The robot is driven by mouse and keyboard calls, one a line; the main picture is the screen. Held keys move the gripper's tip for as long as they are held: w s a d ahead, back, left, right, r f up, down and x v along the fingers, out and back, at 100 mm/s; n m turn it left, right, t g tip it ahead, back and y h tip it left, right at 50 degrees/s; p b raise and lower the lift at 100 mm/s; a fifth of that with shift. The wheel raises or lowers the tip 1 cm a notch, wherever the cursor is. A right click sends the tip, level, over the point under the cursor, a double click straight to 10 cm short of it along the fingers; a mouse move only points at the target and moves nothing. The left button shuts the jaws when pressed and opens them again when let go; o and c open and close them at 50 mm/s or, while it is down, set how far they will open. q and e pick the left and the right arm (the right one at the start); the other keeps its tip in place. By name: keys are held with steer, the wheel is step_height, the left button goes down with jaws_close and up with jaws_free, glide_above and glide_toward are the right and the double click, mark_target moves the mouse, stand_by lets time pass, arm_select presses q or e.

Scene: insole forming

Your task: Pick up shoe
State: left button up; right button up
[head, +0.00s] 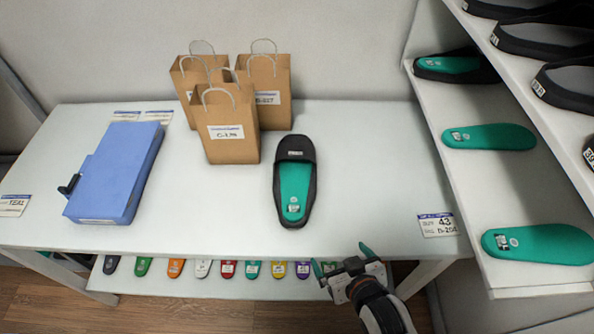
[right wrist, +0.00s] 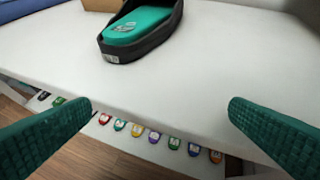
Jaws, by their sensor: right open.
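A black slide shoe with a teal insole (head: 294,182) lies on the white table, right of the middle, with its toe strap toward the back. Its heel end also shows at the top of the right wrist view (right wrist: 139,30). My right gripper (head: 341,262) is open and empty at the table's front edge, in front of the shoe and to its right. Its two teal fingers (right wrist: 160,130) stand wide apart in the right wrist view, with nothing between them. My left gripper is not in view.
Paper bags (head: 232,125) stand behind the shoe. A blue box (head: 116,172) with a black handle lies at the left. A label card (head: 437,225) lies at the right. A shelf (head: 470,190) with shoes and insoles borders the right side. Several coloured insoles lie on a lower shelf (head: 170,285).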

steer(key=t+y, duration=0.2)
glide_toward(300, 219)
steer(key=s, duration=0.2)
steer(key=n, duration=0.1)
steer(key=x, duration=0.4)
steer(key=p+x, duration=0.1)
steer(key=x, duration=0.3)
steer(key=p+x, duration=0.1)
steer(key=x, duration=0.2)
steer(key=shift+w+d+r, duration=0.1)
steer(key=shift+w+r, duration=0.1)
steer(key=shift+w, duration=0.45)
steer(key=shift+s, duration=0.1)
steer(key=shift+r, duration=0.1)
steer(key=c, duration=1)
